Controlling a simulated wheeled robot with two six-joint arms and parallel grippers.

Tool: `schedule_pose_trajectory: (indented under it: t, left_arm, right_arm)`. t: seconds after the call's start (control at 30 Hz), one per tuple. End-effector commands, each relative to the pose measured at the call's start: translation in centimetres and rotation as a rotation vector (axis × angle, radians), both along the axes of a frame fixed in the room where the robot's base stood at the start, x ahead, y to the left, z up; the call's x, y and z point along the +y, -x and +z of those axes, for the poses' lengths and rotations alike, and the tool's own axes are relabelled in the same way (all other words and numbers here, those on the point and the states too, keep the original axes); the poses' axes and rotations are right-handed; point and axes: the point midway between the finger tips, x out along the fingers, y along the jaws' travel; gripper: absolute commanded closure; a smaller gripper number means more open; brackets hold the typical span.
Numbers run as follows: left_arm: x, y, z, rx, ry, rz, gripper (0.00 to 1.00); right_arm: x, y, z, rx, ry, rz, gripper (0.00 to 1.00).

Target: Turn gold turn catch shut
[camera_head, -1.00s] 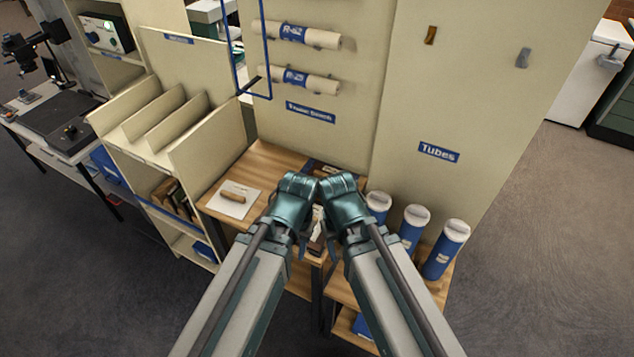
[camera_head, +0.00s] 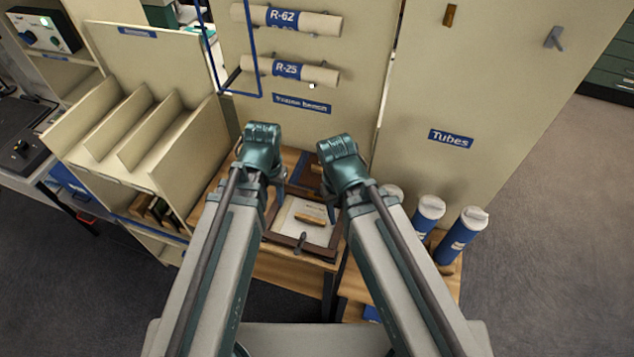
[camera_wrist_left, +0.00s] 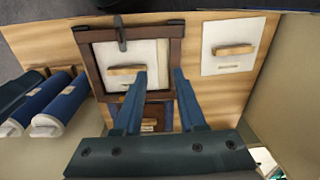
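A small upright gold-brown tab (camera_head: 450,15), possibly the gold turn catch, is high on the tall cream panel (camera_head: 420,90). Both grippers are well away from it. My left gripper (camera_head: 274,188) hangs above the wooden table. In the left wrist view its two blue fingers (camera_wrist_left: 158,74) are apart with nothing between them. My right gripper (camera_head: 335,203) hangs beside it, its fingers partly hidden by its own arm. Below them a dark wooden frame (camera_head: 273,239) holds a white sheet and wooden block (camera_head: 310,218). A dark catch (camera_head: 300,242) sits on its near edge.
A grey hook (camera_head: 554,38) is right of the gold tab. Blue tubes (camera_head: 458,238) stand at the right. Rolled scrolls (camera_head: 290,70) and a blue wire frame (camera_head: 256,60) are on the back panel. A cream divider rack (camera_head: 130,130) stands left. A second sheet (camera_wrist_left: 232,45) lies beside the frame.

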Motion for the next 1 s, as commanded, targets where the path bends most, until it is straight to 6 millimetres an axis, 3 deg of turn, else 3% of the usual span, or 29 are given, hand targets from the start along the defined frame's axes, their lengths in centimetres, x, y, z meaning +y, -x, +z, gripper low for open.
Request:
schedule_pose_trajectory:
  t: [0.2,0.47,0.57,0.8,1.0]
  left_arm:
    - [0.5,-3.0,0.0,-0.011,0.016,-0.172,0.6]
    - [-1.3,-6.0,0.0,-0.007,0.016,-0.495,0.6]
    - [-2.8,-7.3,0.0,0.0,0.014,-0.679,0.6]
    - [-8.6,-10.5,0.0,0.026,0.005,-1.266,0.6]
    - [-11.5,-11.4,0.0,0.04,0.004,-1.558,0.6]
  right_arm:
    - [0.0,0.0,0.0,0.0,0.0,0.0,0.5]
    - [0.0,0.0,0.0,0.0,0.0,0.0,0.5]
    - [0.0,0.0,0.0,0.0,0.0,0.0,0.5]
    - [0.0,0.0,0.0,0.0,0.0,0.0,0.5]
    - [0.0,0.0,0.0,0.0,0.0,0.0,0.5]
